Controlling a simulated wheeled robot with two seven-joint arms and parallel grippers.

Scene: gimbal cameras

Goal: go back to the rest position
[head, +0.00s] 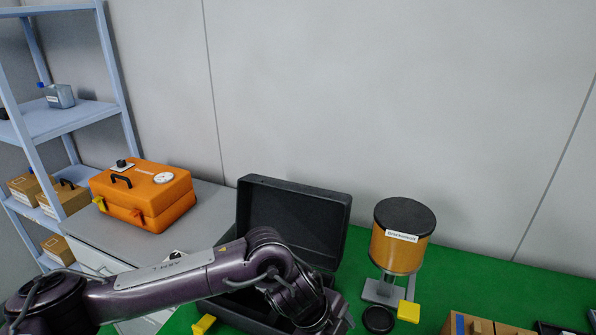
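My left arm comes in from the left and reaches across the lower middle of the head view. Its wrist bends down in front of the open black case (290,212). My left gripper (340,318) is only partly seen at the bottom edge, by the case's right front side. Its fingertips are not clear, so I cannot tell whether it is open or holds something. The arm hides much of the case's inside. My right gripper is not in view.
An amber container with a black lid (402,240) stands right of the case on the green surface (470,275). A black disc (379,319) and yellow block (408,311) lie before it. An orange case (145,195) sits on the grey counter; blue shelves (60,120) stand left.

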